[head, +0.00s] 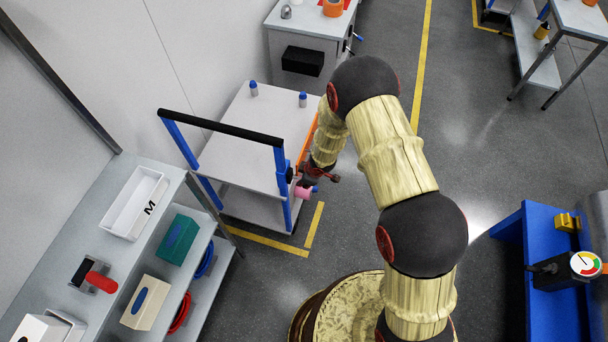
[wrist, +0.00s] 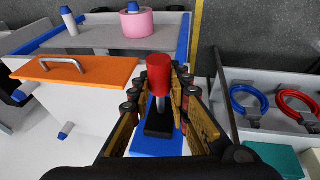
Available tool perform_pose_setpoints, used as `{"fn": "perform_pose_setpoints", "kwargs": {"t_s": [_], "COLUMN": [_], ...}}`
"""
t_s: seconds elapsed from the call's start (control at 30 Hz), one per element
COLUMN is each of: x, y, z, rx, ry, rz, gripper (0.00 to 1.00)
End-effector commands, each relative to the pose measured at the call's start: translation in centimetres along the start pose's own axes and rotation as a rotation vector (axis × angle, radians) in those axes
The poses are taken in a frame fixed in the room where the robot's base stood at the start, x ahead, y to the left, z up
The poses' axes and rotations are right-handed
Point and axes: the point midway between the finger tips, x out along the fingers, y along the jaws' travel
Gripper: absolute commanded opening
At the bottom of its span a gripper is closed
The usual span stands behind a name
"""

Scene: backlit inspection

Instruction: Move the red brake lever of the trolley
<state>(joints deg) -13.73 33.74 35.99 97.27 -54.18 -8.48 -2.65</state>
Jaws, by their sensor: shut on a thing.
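The trolley (head: 240,125) has a pale top, blue posts and a black push bar, and stands left of my arm in the head view. In the wrist view its brake lever (wrist: 160,68) has a red grip on a metal shaft, rising from a black base on a blue part. My gripper (wrist: 168,78) has its two fingers on either side of the lever, shut on it. The exact contact is partly hidden. In the head view my gripper (head: 322,177) is at the trolley's near right corner, and I cannot clearly make out the lever there.
An orange panel with a metal handle (wrist: 85,70) is left of my gripper. A pink roll (head: 303,192) sits close by. A shelf unit (head: 110,240) stands at the lower left. A blue bench (head: 550,235) is at the right, with open floor between.

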Motion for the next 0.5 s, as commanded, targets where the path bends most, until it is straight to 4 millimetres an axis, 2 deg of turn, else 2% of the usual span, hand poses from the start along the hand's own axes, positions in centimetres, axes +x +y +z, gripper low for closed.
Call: {"fn": "perform_pose_setpoints", "kwargs": {"t_s": [0.07, 0.5], "x": [-0.96, -1.58], "y": [0.14, 0.36], "z": [-0.49, -0.76], "rx": [-0.014, -0.051], "ry": [-0.052, -0.255], "rz": [-0.004, -0.013], "gripper": [0.0, 0.0]}}
